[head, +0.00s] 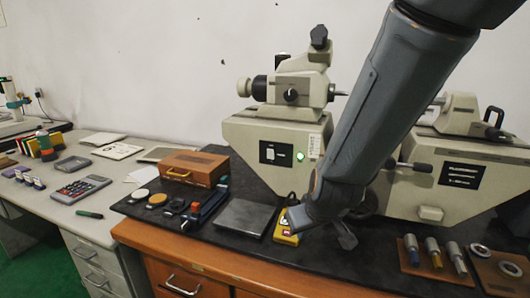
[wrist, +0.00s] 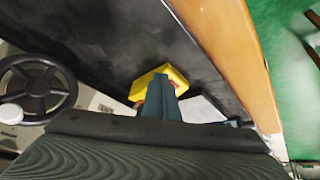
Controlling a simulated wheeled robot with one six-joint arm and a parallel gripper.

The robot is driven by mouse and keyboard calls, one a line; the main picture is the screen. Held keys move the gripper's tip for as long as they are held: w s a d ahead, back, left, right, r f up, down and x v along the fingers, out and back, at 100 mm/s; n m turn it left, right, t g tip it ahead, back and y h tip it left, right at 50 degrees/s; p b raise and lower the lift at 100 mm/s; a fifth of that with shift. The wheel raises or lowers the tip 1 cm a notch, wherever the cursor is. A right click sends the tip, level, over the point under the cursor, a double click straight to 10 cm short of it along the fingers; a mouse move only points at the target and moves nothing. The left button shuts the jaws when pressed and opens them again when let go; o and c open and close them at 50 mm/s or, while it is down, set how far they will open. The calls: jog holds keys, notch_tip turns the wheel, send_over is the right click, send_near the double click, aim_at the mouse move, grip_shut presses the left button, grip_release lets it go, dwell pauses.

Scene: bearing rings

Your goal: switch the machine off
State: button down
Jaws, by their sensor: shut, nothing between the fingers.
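The beige machine (head: 262,148) stands on the dark bench top. A green light (head: 300,156) glows on its front, beside a black-framed panel with a white switch (head: 270,153). A yellow control box (head: 286,234) with a red part lies on the bench in front of the machine, partly hidden by my arm. It also shows in the wrist view (wrist: 178,76), with a little red beside my fingers. My gripper (wrist: 163,84) is shut and empty. Its fingertips overlap the box in the wrist view; I cannot tell whether they touch it.
A grey plate (head: 245,218) lies left of the yellow box, with tools and a wooden case (head: 194,167) farther left. A black handwheel (wrist: 38,88) shows in the wrist view. Gauges on a wooden tray (head: 432,258) lie to the right. The bench's front edge is close.

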aim_at(268, 151)
jog(key=w+a+n+t, duration=0.1)
jog(key=w+a, duration=0.1)
jog(key=w+a+r+n+t, duration=0.1)
jog(key=w+a, duration=0.1)
jog(key=w, duration=0.1)
jog(key=w+a+r+n+t, duration=0.1)
jog(key=w+a+t, duration=0.1)
jog(key=a, duration=0.1)
jog(key=shift+w+r, duration=0.15)
jog(key=shift+r, duration=0.05)
jog(key=w+a+r+n+t+h, duration=0.1)
jog(key=w+a+r+n+t, duration=0.1)
jog(key=a+t, duration=0.1)
jog(key=shift+w+a+r+h+p, duration=0.1)
jog(key=shift+a+r+h+p, duration=0.05)
jog(key=shift+a+h+p, duration=0.2)
jog(key=s+a+r+n+t+h, duration=0.4)
jog(key=s+r+t+h, duration=0.1)
jog(key=r+h, duration=0.1)
jog(key=shift+s+r+n+p, duration=0.25)
jog(key=shift+n+p, duration=0.1)
jog(key=shift+n, duration=0.05)
jog(key=shift+w, duration=0.1)
jog(key=p+x, duration=0.3)
jog(key=x, duration=1.1)
jog(key=shift+a+r+p, duration=0.1)
jog(key=shift+r+p, duration=0.05)
jog(key=shift+p, duration=0.3)
